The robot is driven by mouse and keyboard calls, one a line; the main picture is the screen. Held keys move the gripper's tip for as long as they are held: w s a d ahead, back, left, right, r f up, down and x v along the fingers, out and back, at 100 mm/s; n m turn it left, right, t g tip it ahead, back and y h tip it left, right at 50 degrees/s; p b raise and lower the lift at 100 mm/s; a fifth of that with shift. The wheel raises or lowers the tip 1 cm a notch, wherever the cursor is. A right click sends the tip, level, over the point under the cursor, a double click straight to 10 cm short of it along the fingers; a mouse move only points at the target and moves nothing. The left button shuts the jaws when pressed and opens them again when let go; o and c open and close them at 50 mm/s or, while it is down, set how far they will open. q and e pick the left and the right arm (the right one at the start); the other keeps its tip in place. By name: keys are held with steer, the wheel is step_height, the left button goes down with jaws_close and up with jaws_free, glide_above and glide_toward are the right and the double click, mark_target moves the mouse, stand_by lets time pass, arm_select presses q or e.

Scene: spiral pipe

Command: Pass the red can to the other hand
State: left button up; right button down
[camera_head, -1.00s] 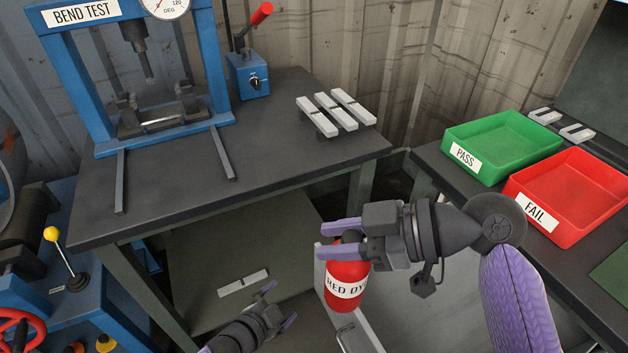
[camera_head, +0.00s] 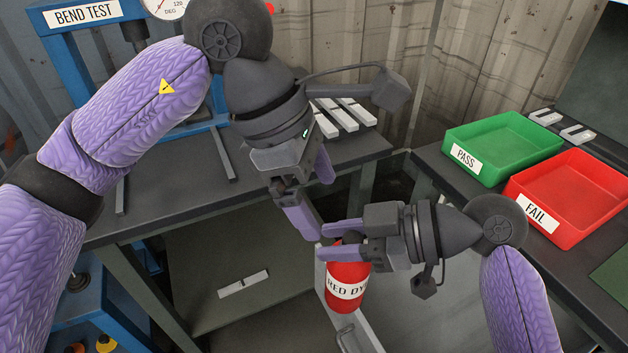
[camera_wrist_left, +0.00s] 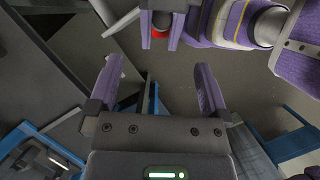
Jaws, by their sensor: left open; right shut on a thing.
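The red can (camera_head: 346,285), with a white label band reading "RED DY…", hangs upright below my right gripper (camera_head: 345,240). My right gripper is shut on its upper part, with its purple fingers pointing left. My left gripper (camera_head: 313,200) is open and empty, just above and left of the can and close to the right gripper's fingers. In the left wrist view, my open left fingers (camera_wrist_left: 154,88) spread apart with nothing between them. A small red part of the can (camera_wrist_left: 160,34) shows there between the right gripper's fingers at the top.
A dark table (camera_head: 180,195) carries a blue bend test press (camera_head: 75,60) and several pale metal strips (camera_head: 345,122). On the right table are a green PASS tray (camera_head: 490,172) and a red FAIL tray (camera_head: 525,212). A single strip (camera_head: 243,283) lies on the lower shelf.

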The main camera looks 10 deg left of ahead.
mark_target(347, 276)
arm_select(q)
steer(key=x, duration=1.1)
steer(key=shift+d, duration=0.15)
